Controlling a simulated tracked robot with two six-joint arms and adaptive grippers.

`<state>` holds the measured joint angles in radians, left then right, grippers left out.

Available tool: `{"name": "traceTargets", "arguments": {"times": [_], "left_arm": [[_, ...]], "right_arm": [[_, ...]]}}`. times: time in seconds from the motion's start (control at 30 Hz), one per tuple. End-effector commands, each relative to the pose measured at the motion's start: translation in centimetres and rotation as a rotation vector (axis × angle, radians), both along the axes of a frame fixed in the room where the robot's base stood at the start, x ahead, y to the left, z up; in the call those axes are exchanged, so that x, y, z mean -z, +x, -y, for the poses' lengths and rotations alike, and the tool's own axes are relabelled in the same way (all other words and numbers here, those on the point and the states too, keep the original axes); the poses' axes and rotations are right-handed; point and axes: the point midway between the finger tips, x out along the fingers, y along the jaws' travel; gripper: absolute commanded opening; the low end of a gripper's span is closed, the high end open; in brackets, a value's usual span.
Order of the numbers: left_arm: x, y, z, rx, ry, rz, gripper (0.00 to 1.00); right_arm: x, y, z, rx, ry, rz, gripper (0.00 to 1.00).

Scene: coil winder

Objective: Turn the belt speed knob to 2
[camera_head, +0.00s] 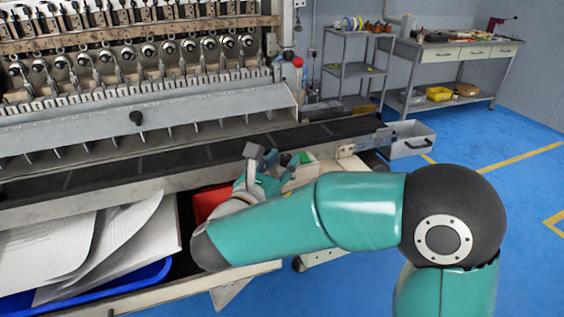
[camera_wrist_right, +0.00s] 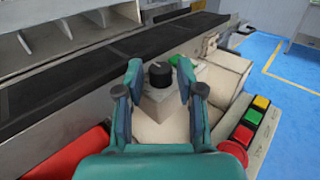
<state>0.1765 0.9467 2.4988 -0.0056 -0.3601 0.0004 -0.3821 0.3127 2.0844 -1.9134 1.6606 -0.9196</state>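The belt speed knob (camera_wrist_right: 159,74) is a black round knob on a pale, box-shaped housing (camera_wrist_right: 163,105) beside the conveyor belt. In the right wrist view, my right gripper (camera_wrist_right: 160,74) is open, with one teal finger on each side of the knob. A gap shows between each fingertip and the knob. Its dial marks and setting are too small to read. In the head view, my right gripper (camera_head: 268,170) is over the front of the machine near the belt and hides most of the housing. My left gripper is not in view.
The dark conveyor belt (camera_head: 210,152) runs behind the knob. A panel with yellow, green and red buttons (camera_wrist_right: 252,117) lies to the right in the wrist view. A red bin (camera_head: 207,203) and a blue tray with papers (camera_head: 150,275) are left of the gripper.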

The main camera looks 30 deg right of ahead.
Motion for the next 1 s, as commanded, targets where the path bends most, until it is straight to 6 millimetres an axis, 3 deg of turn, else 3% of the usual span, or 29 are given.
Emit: {"name": "traceTargets", "arguments": {"times": [0.33, 0.57, 1.0], "left_arm": [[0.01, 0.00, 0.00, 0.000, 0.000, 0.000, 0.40], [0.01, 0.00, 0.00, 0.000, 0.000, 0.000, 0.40], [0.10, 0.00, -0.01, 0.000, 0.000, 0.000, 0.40]], "right_arm": [[-0.01, 0.19, 0.22, -0.001, 0.000, 0.000, 0.36], [-0.01, 0.21, 0.15, -0.002, 0.001, 0.001, 0.00], [0.02, 0.02, 0.25, -0.073, 0.001, 0.000, 0.00]]}}
